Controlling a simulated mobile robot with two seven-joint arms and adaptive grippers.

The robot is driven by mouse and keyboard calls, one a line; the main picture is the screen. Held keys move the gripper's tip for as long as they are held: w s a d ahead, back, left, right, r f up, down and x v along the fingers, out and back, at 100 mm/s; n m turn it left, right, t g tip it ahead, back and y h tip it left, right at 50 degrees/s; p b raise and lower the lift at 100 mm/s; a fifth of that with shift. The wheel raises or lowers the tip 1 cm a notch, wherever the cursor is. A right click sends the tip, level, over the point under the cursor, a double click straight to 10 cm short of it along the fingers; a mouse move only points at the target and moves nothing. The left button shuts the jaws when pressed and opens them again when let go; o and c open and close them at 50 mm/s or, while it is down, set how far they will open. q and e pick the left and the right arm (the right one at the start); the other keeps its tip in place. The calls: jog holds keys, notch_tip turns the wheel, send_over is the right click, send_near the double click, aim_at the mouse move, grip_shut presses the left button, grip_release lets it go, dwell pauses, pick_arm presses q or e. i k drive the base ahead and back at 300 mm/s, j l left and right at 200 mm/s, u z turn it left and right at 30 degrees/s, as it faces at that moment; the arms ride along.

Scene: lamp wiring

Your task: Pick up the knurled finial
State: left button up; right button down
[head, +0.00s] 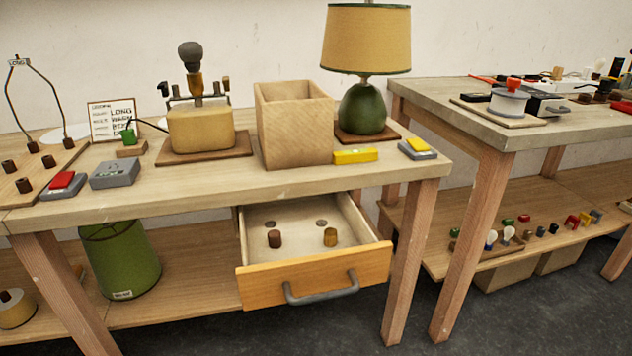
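An open wooden drawer (315,268) under the near bench holds a dark brown small cylinder (274,239) on its left and a brass-coloured one (330,237) on its right. Two flat grey discs lie behind them, one at the left (271,224) and one at the right (321,222). Several dark small knobs stand on a wooden board (40,180) at the bench's left. The knurling is too small to make out, so I cannot tell which piece is the knurled finial. Neither of my grippers is in view.
On the bench (220,188) stand a wooden box (295,125), a green lamp (363,105), a clamp-like fixture (200,125) and a sign (112,120). A green shade (120,260) sits below. A second bench (440,95) stands right. The drawer juts out over dark floor.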

aim_at(330, 234)
jog(key=j+u, duration=0.2)
jog(key=j, duration=0.35)
jog(key=i+j+u, duration=0.15)
jog(key=j, duration=0.35)
jog(key=i+j+u, duration=0.2)
jog(key=j, duration=0.3)
jog(key=k+z, duration=0.1)
jog(key=z, duration=1.2)
